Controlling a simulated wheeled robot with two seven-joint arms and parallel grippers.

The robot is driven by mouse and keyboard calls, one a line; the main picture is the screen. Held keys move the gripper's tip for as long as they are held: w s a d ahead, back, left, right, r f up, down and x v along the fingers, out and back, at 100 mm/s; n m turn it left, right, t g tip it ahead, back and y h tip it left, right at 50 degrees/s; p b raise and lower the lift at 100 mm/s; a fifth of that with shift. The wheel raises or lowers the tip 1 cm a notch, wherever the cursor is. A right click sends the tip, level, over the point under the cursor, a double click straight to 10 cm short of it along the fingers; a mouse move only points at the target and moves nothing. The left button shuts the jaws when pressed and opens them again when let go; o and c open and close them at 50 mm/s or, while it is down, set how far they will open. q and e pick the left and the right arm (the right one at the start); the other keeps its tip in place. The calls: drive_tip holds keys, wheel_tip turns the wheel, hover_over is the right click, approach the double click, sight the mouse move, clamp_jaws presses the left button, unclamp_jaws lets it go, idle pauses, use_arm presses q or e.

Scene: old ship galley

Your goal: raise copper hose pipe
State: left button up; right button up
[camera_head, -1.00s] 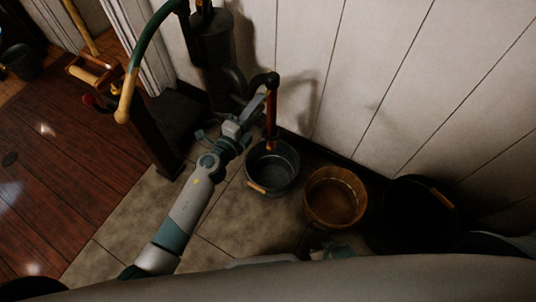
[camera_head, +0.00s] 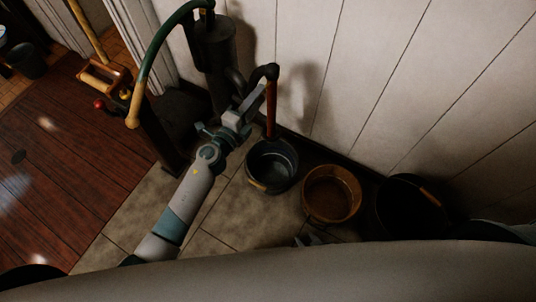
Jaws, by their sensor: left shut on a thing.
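The copper hose pipe (camera_head: 270,108) hangs nearly upright from a dark bent spout on the pump (camera_head: 214,50) against the white wall. Its lower end is over a dark metal bucket (camera_head: 287,173). My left gripper (camera_head: 257,93) reaches up from the lower left and is shut on the copper hose pipe near its upper part. The fingertips are small and dark here. My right gripper (camera_head: 310,240) shows only as pale tips above my body at the bottom; the rest is hidden.
A wooden bucket (camera_head: 331,209) and a large black tub (camera_head: 398,222) stand to the right along the wall. The pump's curved green handle (camera_head: 155,50) arches at the left.

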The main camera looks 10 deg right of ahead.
use_arm(q)
drive_tip(key=o, duration=1.1)
drive_tip(key=shift+w+r, duration=0.1)
drive_tip(key=shift+r, duration=0.2)
drive_tip(key=shift+o, duration=0.2)
drive_tip(key=shift+a+f, duration=0.1)
drive_tip(key=shift+f, duration=0.05)
drive_tip(key=v, duration=1.1)
drive_tip(key=shift+p, duration=0.3)
